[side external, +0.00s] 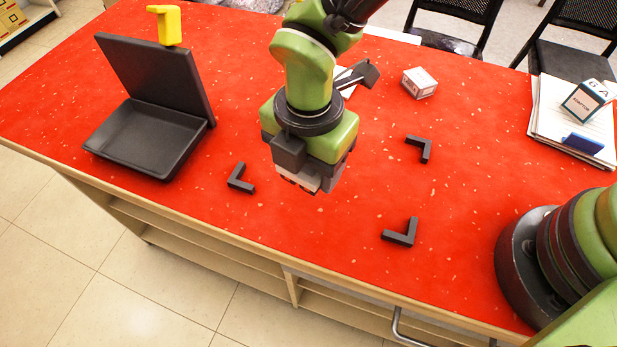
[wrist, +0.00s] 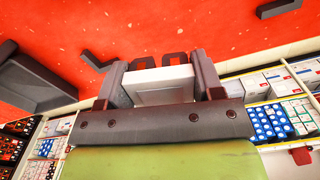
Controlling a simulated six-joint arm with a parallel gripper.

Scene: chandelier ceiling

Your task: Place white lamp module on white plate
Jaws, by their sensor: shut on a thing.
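My gripper (side external: 313,184) points down above the red table, and in the wrist view its two fingers (wrist: 163,82) are shut on a white, square-faced block, which looks like the white lamp module (wrist: 160,86). In the side external view only a pale lower edge of the module (side external: 308,180) shows beneath the gripper. The module appears to be held clear of the table. I cannot make out the white plate for certain. A flat white patch (side external: 346,84) shows behind my arm, mostly hidden, and I cannot tell what it is.
Black L-shaped brackets (side external: 240,178), (side external: 420,149), (side external: 401,233) lie around the gripper on the red table (side external: 330,250). An open black case (side external: 150,137) with a yellow piece (side external: 166,24) is left. A small white box (side external: 419,82) stands behind; papers (side external: 560,130) lie right.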

